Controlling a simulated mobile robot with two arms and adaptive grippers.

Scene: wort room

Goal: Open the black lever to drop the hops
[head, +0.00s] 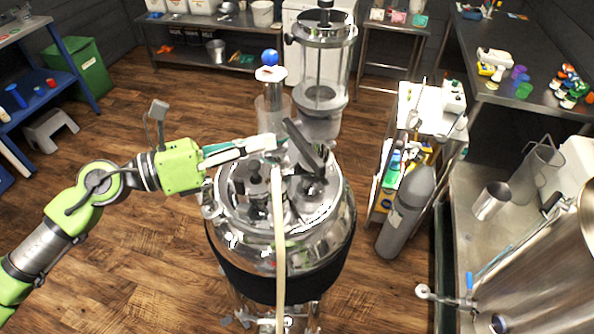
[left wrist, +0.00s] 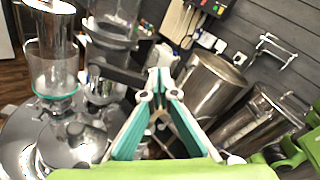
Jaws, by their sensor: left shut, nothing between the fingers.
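The black lever (head: 305,147) sits on top of the shiny steel vessel (head: 325,215), tilted across its lid. My left gripper (head: 270,144) reaches in from the left, its fingertips beside the lever's left side. In the left wrist view the teal fingers (left wrist: 158,78) come together at the tips with nothing between them. There the lever (left wrist: 120,74) runs up to the fingertips; I cannot tell whether they touch. A clear hopper (head: 268,112) stands on the lid behind the gripper. I cannot make out hops in it. My right gripper is in neither view.
A tall glass-walled vessel (head: 325,65) stands behind the steel one. A grey gas cylinder (head: 407,210) and a small cart (head: 440,110) are to the right. A pale upright tube (head: 279,245) crosses the front of the steel vessel.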

